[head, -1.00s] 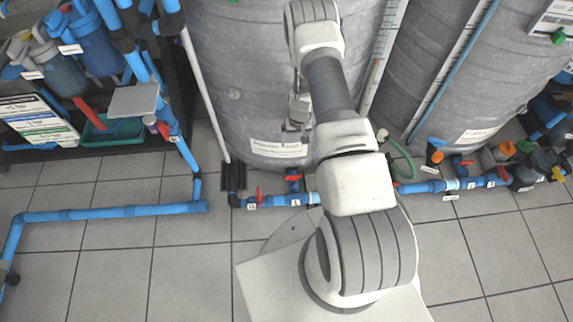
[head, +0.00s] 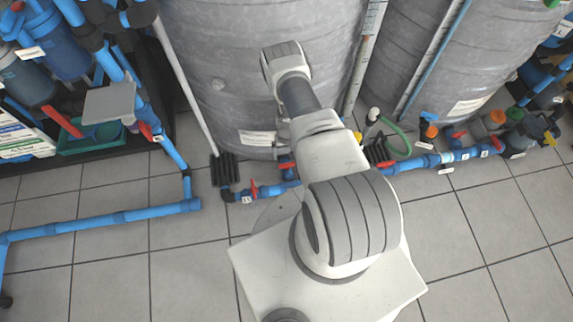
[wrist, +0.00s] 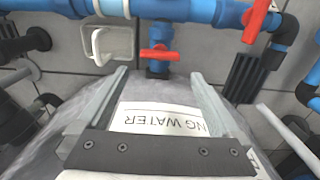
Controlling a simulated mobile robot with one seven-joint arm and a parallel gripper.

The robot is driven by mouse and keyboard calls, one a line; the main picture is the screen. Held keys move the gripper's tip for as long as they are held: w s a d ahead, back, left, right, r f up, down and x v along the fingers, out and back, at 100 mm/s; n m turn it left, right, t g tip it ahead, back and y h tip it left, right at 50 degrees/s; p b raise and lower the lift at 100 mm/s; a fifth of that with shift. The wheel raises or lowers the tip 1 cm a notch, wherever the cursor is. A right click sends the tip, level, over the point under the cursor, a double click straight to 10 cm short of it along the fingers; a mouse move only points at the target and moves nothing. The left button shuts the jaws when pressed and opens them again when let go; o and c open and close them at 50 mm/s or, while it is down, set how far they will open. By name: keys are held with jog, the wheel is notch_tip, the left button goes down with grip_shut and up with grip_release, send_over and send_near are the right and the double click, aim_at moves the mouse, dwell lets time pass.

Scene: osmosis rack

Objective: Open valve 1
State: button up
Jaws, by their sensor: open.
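In the wrist view, my gripper (wrist: 160,73) is open and empty, its two fingers spread in front of a grey tank with an upside-down white label. Just beyond the fingertips, a red valve handle (wrist: 160,53) crosses a short blue pipe stub. It lies between the fingers in the picture, apart from them. A second red handle (wrist: 258,20) is on the blue pipe at the upper right. In the head view, a red handle (head: 253,188) shows on the floor pipe left of my arm. My arm hides the gripper there. The valve number tags are too small to read.
The blue pipe (wrist: 185,9) runs across the top of the wrist view, with a pale bracket (wrist: 108,42) at left. In the head view, large grey tanks (head: 215,80) stand behind the pipework. A rack is at left. Tiled floor (head: 120,265) is clear in front.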

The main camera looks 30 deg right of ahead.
aim_at(287, 164)
notch_tip(287, 164, down, 9)
jog(key=b, duration=0.3)
jog(key=shift+b, duration=0.3)
jog(key=c, duration=1)
